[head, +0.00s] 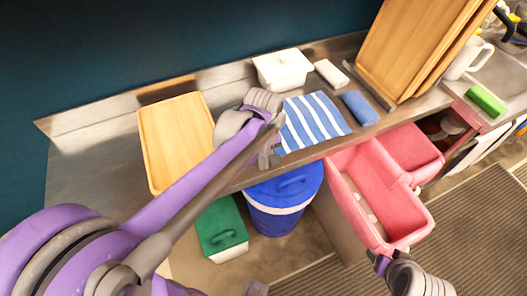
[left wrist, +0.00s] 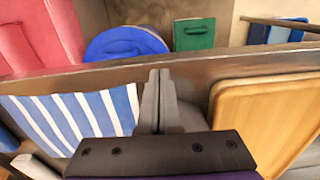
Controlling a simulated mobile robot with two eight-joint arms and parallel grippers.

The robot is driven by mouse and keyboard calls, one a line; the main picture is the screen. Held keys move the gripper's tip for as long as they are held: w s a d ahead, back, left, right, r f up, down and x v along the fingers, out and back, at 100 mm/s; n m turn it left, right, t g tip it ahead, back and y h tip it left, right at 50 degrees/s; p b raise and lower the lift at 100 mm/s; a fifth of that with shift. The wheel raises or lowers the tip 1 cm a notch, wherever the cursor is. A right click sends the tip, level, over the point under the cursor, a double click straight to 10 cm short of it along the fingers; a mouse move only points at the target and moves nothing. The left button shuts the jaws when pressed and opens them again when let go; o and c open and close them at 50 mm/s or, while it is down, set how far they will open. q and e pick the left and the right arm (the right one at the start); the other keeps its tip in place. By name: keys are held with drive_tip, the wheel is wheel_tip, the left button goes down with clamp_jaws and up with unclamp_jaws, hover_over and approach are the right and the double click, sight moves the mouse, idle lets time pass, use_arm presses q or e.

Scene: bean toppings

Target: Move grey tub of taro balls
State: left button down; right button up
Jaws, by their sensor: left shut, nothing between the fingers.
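I cannot make out a grey tub of taro balls in either view. My left gripper (head: 268,157) is over the front edge of the counter, between the striped cloth and the wooden tray. In the left wrist view its two grey fingers (left wrist: 158,98) are pressed together with nothing between them. Part of the counter beside and behind the fingers is hidden by my left arm. My right wrist shows at the bottom of the head view, near the pink bin; its fingertips cannot be made out.
The counter (head: 95,165) holds a wooden tray (head: 170,135), a blue-and-white striped cloth (head: 312,122), a white lidded container (head: 283,68) and a blue folded cloth (head: 360,108). Below stand a blue lidded bucket (head: 285,190), a green-lidded box (head: 221,228) and a pink double bin (head: 385,195).

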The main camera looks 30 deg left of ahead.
use_arm(q)
wheel_tip(320, 180, down, 2)
drive_tip(key=shift+f, duration=0.1)
drive_tip(key=w+a, duration=0.2)
drive_tip(key=a, duration=0.1)
drive_tip(key=shift+w, duration=0.4)
drive_tip(key=shift+s, duration=0.1)
drive_tip(key=w+a, duration=0.3)
drive_tip(key=a, duration=0.1)
drive_tip(key=w+a, duration=1.2)
drive_tip(key=shift+a+p, duration=0.4)
